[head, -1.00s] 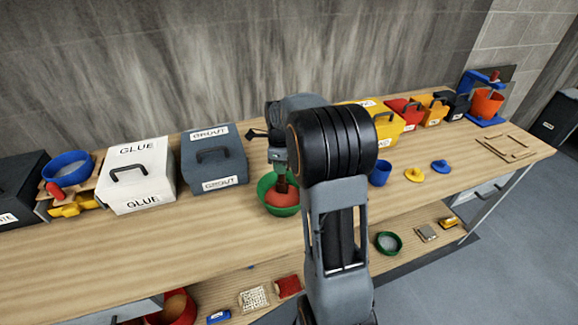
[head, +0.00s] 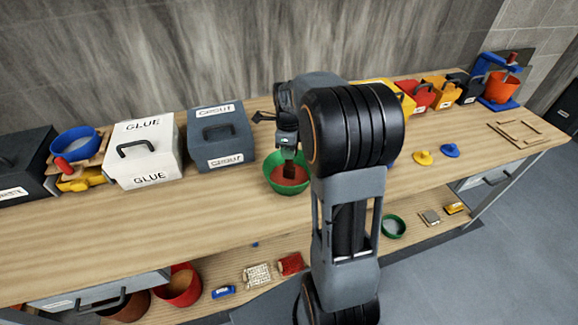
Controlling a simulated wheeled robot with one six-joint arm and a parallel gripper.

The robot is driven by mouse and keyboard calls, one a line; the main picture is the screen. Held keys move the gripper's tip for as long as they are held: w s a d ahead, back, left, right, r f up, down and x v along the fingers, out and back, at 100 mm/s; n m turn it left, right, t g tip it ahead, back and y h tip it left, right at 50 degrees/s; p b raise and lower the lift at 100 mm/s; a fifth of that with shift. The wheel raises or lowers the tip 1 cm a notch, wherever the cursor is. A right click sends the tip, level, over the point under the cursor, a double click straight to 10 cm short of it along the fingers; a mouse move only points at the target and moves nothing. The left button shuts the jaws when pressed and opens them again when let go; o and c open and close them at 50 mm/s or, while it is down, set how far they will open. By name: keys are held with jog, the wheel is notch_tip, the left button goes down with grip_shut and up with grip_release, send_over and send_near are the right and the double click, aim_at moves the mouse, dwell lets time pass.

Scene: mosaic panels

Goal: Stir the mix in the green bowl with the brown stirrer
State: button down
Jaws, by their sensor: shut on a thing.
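The green bowl (head: 270,181) stands on the bench in front of the grout box. A reddish-brown mix (head: 297,176) fills part of it. My gripper (head: 288,155) is above the bowl, pointing down, shut on the brown stirrer (head: 289,170). Only a short dark brown part of the stirrer shows below the jaws. Its lower end is in the bowl, at the mix; how deep it sits I cannot tell. My arm hides the bench just right of the bowl.
The grey grout box (head: 221,137) and white glue box (head: 145,152) stand left of the bowl. A blue bowl (head: 75,143) is further left. Yellow (head: 423,158) and blue (head: 450,150) knobbed pieces lie right of my arm. The bench front is clear.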

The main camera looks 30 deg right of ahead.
jog(key=shift+r+p, duration=4.15)
jog(key=shift+r, duration=1.3)
